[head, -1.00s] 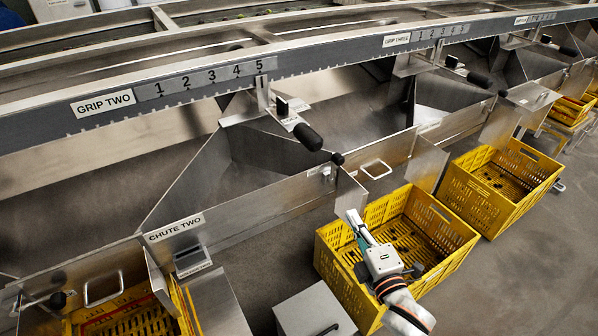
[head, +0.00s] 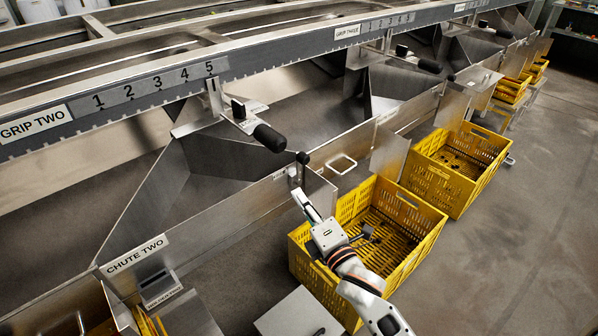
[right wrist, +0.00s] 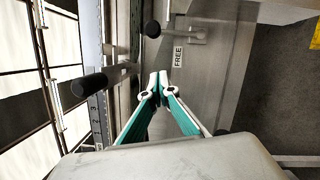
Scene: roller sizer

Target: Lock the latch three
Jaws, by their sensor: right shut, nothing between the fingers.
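A latch with a round black knob (head: 303,158) on a short stem stands upright at the chute wall above the middle yellow crate. In the right wrist view the black knob (right wrist: 152,29) and its stem lie beside a white label reading FREE (right wrist: 179,55). My right gripper (head: 298,193) is just below the latch in the head view, apart from the knob. In the right wrist view its teal-sided fingers (right wrist: 159,76) are together and empty, with the knob ahead of them. My left gripper is not in view.
A thick black handle (head: 268,137) sticks out left of the latch. A gate with a loop handle (head: 341,164) is to its right. The middle yellow crate (head: 432,240) is under my right arm. A grey box (head: 300,314) stands in front. Floor at the right is clear.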

